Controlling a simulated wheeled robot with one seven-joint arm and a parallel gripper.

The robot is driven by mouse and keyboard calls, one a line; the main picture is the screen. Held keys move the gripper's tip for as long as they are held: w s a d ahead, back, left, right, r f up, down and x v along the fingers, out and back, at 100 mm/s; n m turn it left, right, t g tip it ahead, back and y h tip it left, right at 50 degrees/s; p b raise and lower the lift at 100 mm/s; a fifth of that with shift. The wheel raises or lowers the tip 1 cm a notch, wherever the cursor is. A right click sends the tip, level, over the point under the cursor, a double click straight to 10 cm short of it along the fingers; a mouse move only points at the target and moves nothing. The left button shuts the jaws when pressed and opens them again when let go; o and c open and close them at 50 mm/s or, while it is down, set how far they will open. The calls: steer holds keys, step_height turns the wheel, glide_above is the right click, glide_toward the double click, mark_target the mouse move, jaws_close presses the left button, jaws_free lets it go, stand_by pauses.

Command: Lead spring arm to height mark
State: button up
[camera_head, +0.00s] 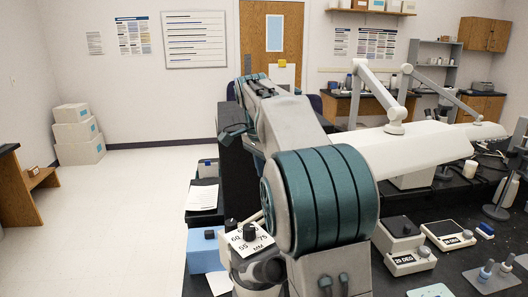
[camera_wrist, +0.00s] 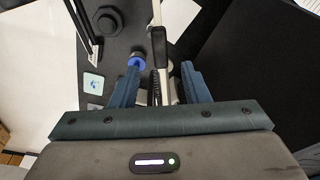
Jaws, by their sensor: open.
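In the wrist view my gripper (camera_wrist: 160,70) is open, with its two blue fingers apart. A slim pale arm with a black grip (camera_wrist: 158,45) runs down between the fingers; a dark ribbed part, perhaps a spring, lies beside it. Whether either finger touches it I cannot tell. I take this to be the spring arm. In the head view my own arm covers that area, and my fingertips cannot be made out there. White jointed arms (camera_head: 361,92) rise at the right behind my arm; whether they belong to it is unclear. I cannot make out a height mark.
A blue-ringed round part (camera_wrist: 136,61) is close to the left finger. A black knob (camera_wrist: 108,21) stands farther left. In the head view, a dial box (camera_head: 248,240) and a block marked in degrees (camera_head: 408,262) stand on the black bench.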

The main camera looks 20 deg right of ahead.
step_height(320, 180, up, 6)
steer(key=a, duration=0.1)
steer(key=shift+s+r+p, duration=0.2)
steer(key=shift+r+p, duration=0.05)
steer(key=shift+p, duration=0.15)
steer(key=shift+a, duration=0.1)
